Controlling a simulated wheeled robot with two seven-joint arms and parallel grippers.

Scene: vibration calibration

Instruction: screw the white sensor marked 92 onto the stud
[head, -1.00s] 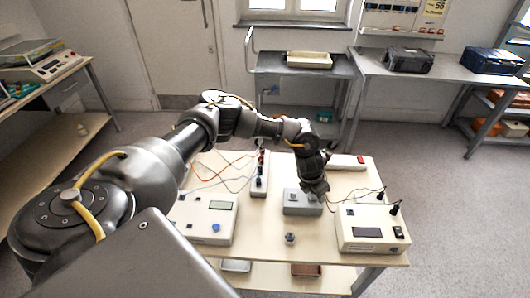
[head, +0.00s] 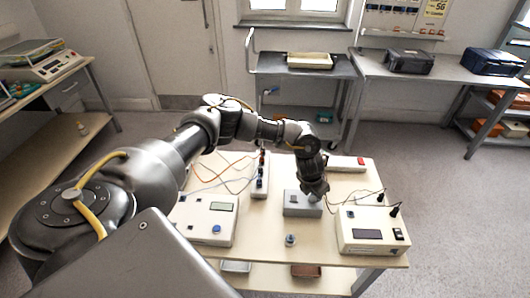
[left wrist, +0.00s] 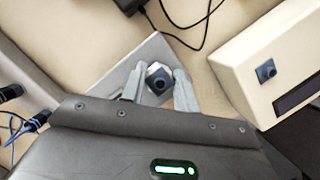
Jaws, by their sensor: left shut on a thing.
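My left gripper (head: 314,194) is low over the right part of a grey block (head: 302,210) on the table. In the left wrist view its two pale fingers (left wrist: 158,88) are shut on a small sensor (left wrist: 158,76) with a light body and a dark round top. I cannot read a number on it. The grey block (left wrist: 118,78) lies beneath it there. The stud is hidden, and I cannot tell whether the sensor touches the block. Another small grey-blue part (head: 290,240) stands on the table in front of the block. My right gripper is not in view.
A white instrument with a display (head: 208,220) stands left of the block, and another (head: 372,230) stands on the right with cables. A strip with plugs (head: 260,180) and a white box with a red patch (head: 348,163) lie behind. The table's front middle is mostly clear.

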